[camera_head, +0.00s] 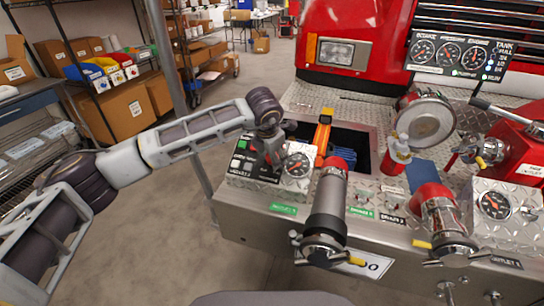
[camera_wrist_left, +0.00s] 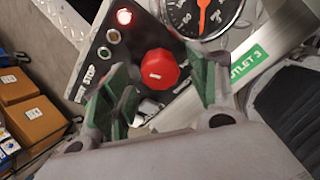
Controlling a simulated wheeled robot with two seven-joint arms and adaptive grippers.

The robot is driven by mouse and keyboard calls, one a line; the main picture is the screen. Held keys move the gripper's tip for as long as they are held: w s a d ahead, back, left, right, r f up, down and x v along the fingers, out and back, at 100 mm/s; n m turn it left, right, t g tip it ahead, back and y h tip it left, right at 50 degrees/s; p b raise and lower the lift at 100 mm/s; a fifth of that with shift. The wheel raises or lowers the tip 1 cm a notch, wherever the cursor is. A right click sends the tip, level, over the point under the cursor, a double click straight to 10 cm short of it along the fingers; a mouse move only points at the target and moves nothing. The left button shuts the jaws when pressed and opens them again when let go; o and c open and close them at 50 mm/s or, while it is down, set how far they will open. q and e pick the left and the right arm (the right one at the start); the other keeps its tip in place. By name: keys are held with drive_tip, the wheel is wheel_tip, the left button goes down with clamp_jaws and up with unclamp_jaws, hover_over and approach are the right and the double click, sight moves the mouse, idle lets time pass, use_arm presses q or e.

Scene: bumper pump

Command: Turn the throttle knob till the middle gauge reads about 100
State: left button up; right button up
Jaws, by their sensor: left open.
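The red throttle knob (camera_wrist_left: 158,70) has a white mark and sits on a black panel beside a lit red lamp (camera_wrist_left: 124,17). My left gripper (camera_wrist_left: 166,80) is open, with its green-padded fingers on either side of the knob in the wrist view. I cannot tell whether they touch it. In the head view my left gripper (camera_head: 268,155) covers the knob at the control box (camera_head: 244,160). The middle gauge (camera_head: 448,53) is on the black panel at the upper right; its dial is too small to read. My right gripper is not in view.
A gauge (camera_head: 297,165) with a red needle is right of the knob. A large capped pipe (camera_head: 328,205) stands close to the gripper's right. An open bin (camera_head: 345,150) with an orange tool lies behind. Shelves with boxes (camera_head: 120,110) are at left; the floor between is clear.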

use_arm(q)
drive_tip(key=d+v, duration=0.1)
drive_tip(key=v, duration=0.9)
drive_tip(key=shift+a+r, duration=0.2)
drive_tip(key=shift+a, duration=0.25)
drive_tip(key=shift+s, duration=0.2)
